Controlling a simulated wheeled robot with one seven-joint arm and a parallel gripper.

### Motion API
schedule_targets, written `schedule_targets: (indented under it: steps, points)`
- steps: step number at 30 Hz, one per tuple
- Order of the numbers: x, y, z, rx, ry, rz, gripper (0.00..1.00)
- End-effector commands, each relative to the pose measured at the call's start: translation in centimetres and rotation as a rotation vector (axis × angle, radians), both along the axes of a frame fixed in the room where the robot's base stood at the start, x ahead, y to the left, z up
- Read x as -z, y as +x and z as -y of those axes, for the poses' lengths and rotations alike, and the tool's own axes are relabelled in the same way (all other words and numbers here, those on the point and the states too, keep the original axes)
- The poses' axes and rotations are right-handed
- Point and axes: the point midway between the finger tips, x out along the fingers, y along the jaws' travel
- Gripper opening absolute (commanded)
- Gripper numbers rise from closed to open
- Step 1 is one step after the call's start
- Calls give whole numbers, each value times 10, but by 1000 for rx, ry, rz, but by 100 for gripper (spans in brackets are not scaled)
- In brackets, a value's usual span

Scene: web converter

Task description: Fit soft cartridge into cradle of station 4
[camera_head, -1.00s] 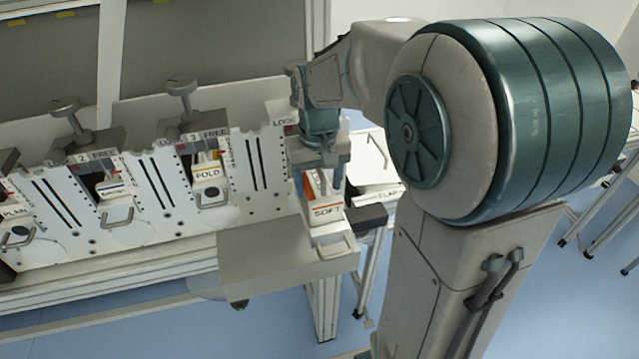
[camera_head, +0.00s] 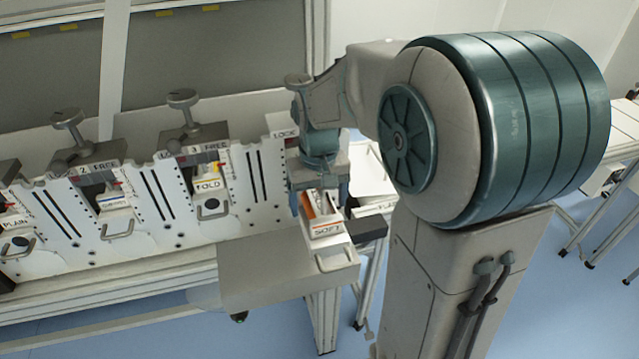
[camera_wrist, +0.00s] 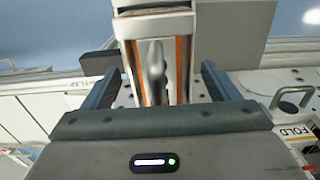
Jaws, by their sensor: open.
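The soft cartridge (camera_head: 328,230), white with orange stripes and a SOFT label, is at the right end of the row of stations. Its front handle faces me. My gripper (camera_head: 322,195) is just behind and above it. In the wrist view the gripper (camera_wrist: 160,85) is open, with one finger on each side of the cartridge (camera_wrist: 157,60) and visible gaps between. The panel marked LOCK (camera_head: 283,133) stands just left of my wrist. My arm and gripper hide most of the station 4 cradle, so I cannot tell how the cartridge is seated.
The fold cartridge (camera_head: 210,200) sits in station 3, under a raised clamp knob (camera_head: 183,98). A cartridge (camera_head: 115,205) sits in station 2, and the plain cartridge (camera_head: 15,235) is at far left. A grey box (camera_head: 285,268) juts out in front. A black block (camera_head: 368,224) is right of the cartridge.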

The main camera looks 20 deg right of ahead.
Motion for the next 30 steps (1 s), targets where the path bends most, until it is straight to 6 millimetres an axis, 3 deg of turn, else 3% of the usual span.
schedule_targets:
  steps: [12, 18, 24, 30]
  points:
    - [-82, 1, 0, 0, 0, 6, 82]
    - [-111, 1, 0, 0, 0, 2, 82]
    - [-119, -9, 0, 0, 0, 18, 82]
    - [-100, -58, 0, -2, 0, 117, 82]
